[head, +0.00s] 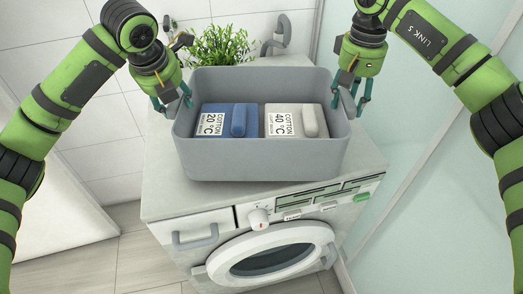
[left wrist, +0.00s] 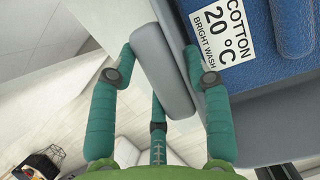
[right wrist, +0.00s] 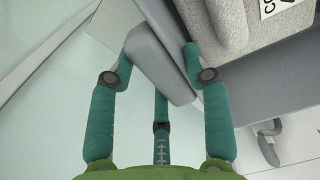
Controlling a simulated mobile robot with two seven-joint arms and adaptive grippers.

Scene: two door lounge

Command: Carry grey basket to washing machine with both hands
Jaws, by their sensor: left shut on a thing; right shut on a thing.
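The grey basket (head: 262,160) is upright over the top of the washing machine (head: 160,180); whether its base touches the top I cannot tell. Inside it lie a blue item (head: 225,125) labelled cotton 20 °C and a light grey item (head: 297,122) labelled cotton 40 °C. My left gripper (head: 174,104) is shut on the basket's left handle; the handle shows between its fingers in the left wrist view (left wrist: 160,70). My right gripper (head: 356,104) is shut on the right handle, also between the fingers in the right wrist view (right wrist: 160,60). The machine's round door (head: 271,258) looks closed.
A green plant (head: 222,45) and a grey tap-like fitting (head: 278,36) are behind the basket. A tiled wall stands behind and left, a glass panel (head: 420,150) on the right. A white panel (head: 60,200) is at the left. Floor shows at the lower left.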

